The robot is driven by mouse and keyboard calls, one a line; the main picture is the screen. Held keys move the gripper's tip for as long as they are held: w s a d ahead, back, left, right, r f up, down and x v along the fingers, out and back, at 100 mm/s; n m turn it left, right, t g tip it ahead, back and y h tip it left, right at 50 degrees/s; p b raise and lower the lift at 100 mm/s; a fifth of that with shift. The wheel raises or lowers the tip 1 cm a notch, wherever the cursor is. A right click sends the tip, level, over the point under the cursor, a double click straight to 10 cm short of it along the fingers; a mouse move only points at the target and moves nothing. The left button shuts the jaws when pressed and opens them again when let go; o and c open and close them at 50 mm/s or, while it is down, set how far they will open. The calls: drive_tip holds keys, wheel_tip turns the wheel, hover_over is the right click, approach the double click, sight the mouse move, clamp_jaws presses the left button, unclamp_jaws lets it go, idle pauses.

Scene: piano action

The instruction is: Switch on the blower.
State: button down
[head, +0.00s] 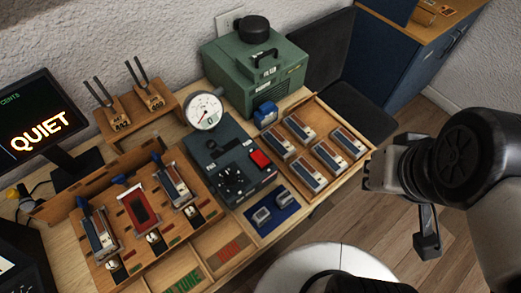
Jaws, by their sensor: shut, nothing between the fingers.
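A green metal box (238,77) with a black round cap and a carry handle stands at the back of the table; it looks like the blower. In front of it is a dark grey control box (221,168) with a red switch (261,159), a black dial knob (231,178) and a round white gauge (205,110) at its back corner. Whether the switch is on or off cannot be told. My gripper (378,172) is at the right, shut and empty, beyond the table's right edge in this view and apart from both boxes.
A wooden tray (352,172) with several small blocks lies right of the control box. A blue mat (290,214) with two grey parts lies in front. A wooden rack (125,260) and a screen reading QUIET (40,130) are at left. A dark chair (360,110) stands behind right.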

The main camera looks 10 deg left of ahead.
drive_tip(key=w+a+r+n+g+p, duration=0.25)
drive_tip(key=w+a+n+p, duration=0.2)
drive_tip(key=n, duration=0.35)
drive_tip(key=n+g+h+p, duration=0.1)
drive_tip(key=n+g+p, duration=0.2)
drive_tip(key=n+p, duration=1.1)
hover_over(260, 166)
drive_tip(key=w+a+b, duration=0.1)
drive_tip(key=a+b, duration=0.1)
drive_tip(key=b, duration=0.4)
drive_tip(key=f+n, duration=0.5)
drive_tip(key=shift+w+d+f+n, duration=0.2)
drive_tip(key=shift+n, duration=0.1)
drive_tip(key=shift+f, duration=0.1)
drive_tip(key=f+b, duration=0.1)
drive_tip(key=f, duration=0.3)
drive_tip(key=d+f+b, duration=0.1)
drive_tip(key=f+b, duration=0.1)
drive_tip(key=f, duration=0.3)
drive_tip(key=s+f+b, duration=0.1)
drive_tip(key=f, duration=0.3)
drive_tip(key=shift+s+d+f, duration=0.1)
drive_tip(key=shift+d+f, duration=0.1)
drive_tip(key=shift+f, duration=0.15)
